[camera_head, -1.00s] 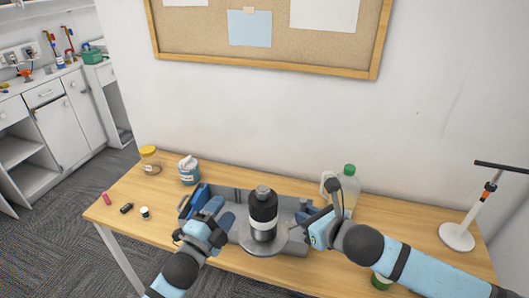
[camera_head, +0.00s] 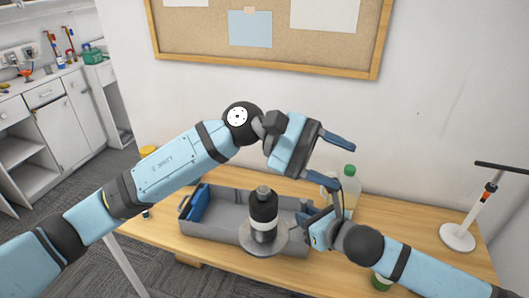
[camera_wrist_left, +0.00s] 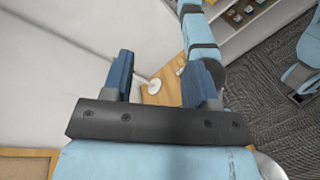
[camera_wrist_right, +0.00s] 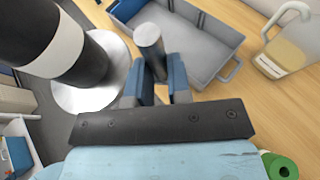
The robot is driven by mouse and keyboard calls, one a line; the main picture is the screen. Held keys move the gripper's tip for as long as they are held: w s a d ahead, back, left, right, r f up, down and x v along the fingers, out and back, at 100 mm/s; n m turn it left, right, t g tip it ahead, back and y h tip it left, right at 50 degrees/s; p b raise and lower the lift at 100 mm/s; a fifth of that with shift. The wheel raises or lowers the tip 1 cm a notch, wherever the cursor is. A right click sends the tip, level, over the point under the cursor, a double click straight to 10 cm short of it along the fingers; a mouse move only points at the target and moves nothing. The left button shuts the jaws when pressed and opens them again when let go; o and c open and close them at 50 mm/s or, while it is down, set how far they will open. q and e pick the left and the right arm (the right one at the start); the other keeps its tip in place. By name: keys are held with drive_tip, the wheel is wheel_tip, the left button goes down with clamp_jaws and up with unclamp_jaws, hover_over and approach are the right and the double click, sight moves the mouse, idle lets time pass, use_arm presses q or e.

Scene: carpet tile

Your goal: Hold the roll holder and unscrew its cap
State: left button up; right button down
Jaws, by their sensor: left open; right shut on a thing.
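In the head view my right gripper (camera_head: 318,218) is low beside the right end of the tray, and the cylinder is not clearly visible there. I cannot make out a separate cap. My left gripper (camera_head: 344,163) is open and empty, raised above and slightly right of my right gripper. Its two spread fingers also show in the left wrist view (camera_wrist_left: 160,78).
A grey tray (camera_head: 205,232) with a blue part stands mid-table. A white-based stand (camera_head: 457,237) is at the right. Another green-topped item (camera_head: 381,281) is near the front edge.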

use_arm(q)
wheel_tip(320, 180, down, 3)
drive_tip(key=a+m+t+y, duration=0.2)
drive_tip(key=a+m+y, duration=0.1)
drive_tip(key=m+y, duration=0.4)
drive_tip(key=m+t+y, duration=0.3)
drive_tip(key=t+y, duration=0.1)
drive_tip(key=y, duration=0.4)
hover_over(265, 188)
drive_tip(key=shift+f, duration=0.1)
drive_tip(key=shift+a+f, duration=0.1)
drive_tip(key=shift+f, duration=0.15)
wheel_tip(265, 188, down, 7)
drive_tip(key=shift+f, duration=0.15)
